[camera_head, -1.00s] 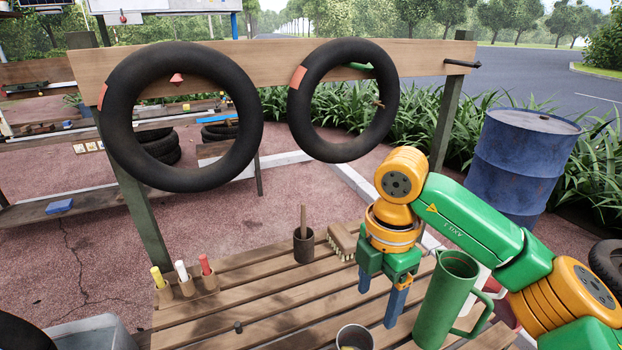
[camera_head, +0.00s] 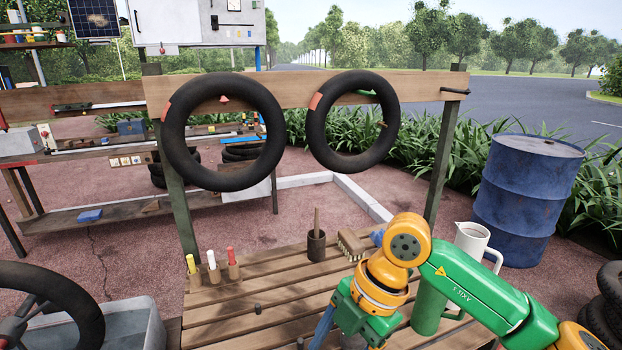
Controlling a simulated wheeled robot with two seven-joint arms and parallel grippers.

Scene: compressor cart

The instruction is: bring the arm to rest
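My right arm comes in from the lower right. Its gripper (camera_head: 345,330) is low in front of the slatted wooden bench top (camera_head: 245,317). One blue finger shows, pointing down; the other is hidden or cut off by the bottom edge, so the gap between them cannot be judged. I see nothing held. The green jug (camera_head: 428,308) stands behind my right forearm and is partly hidden by it. My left arm and gripper are not in view.
Two black tubes (camera_head: 176,130) (camera_head: 316,125) hang on the wooden rail. A brush (camera_head: 350,243), a dark cup (camera_head: 316,246) and several markers (camera_head: 212,262) are on the bench. A white pitcher (camera_head: 470,240) and a blue drum (camera_head: 527,190) stand right. A spoked wheel (camera_head: 85,306) is lower left.

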